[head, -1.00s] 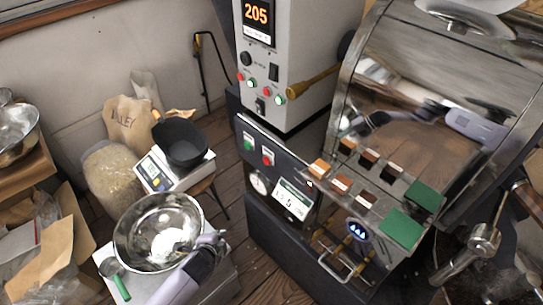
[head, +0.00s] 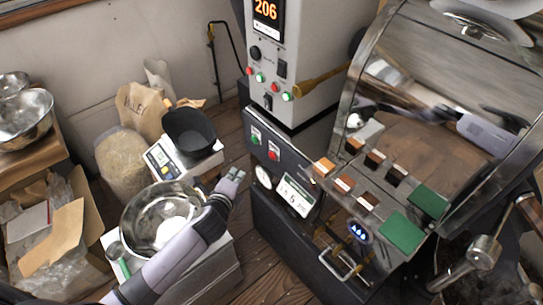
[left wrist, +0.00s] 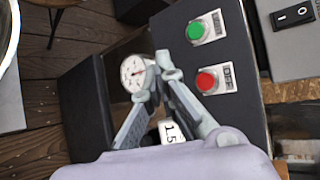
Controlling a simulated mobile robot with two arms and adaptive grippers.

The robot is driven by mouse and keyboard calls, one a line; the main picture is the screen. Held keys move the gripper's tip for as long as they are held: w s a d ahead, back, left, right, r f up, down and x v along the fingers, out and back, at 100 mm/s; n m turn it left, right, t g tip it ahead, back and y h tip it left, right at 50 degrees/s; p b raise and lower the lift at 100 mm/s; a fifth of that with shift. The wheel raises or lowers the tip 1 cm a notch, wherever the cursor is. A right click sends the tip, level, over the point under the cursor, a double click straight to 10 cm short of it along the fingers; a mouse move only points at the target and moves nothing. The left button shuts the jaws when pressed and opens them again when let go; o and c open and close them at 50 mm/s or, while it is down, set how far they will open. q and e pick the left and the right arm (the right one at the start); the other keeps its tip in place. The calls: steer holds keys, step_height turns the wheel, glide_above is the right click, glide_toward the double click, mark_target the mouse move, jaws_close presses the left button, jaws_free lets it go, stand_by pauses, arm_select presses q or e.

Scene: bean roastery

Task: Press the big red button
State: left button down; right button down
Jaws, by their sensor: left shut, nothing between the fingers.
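A red button (head: 273,155) sits on the dark front panel (head: 262,176) of the roaster, below and right of a green button (head: 257,139). In the left wrist view the red button (left wrist: 206,81) is right of my fingertips, with the green button (left wrist: 195,31) above it. My left gripper (head: 232,174) is shut and empty; its fingertips also show in the left wrist view (left wrist: 165,67). It is left of the panel in the head view, apart from the red button. My right gripper is not in view.
A round gauge (head: 264,177) and a display (head: 297,194) are below the buttons. Smaller red and green buttons are on the white control column (head: 305,95). A steel bowl (head: 140,215) and a scale with a black pan (head: 190,133) stand at left.

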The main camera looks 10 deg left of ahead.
mark_target(273, 156)
arm_select(q)
steer(key=w+d+b, duration=0.2)
steer(key=w+d, duration=0.3)
steer(key=w, duration=0.1)
steer(key=shift+w+d+b, duration=0.2)
steer(key=shift+w+b, duration=0.15)
steer(key=shift+w, duration=0.05)
stand_by(0.8)
steer(key=shift+w, duration=0.1)
stand_by(0.4)
steer(key=shift+w+d, duration=0.25)
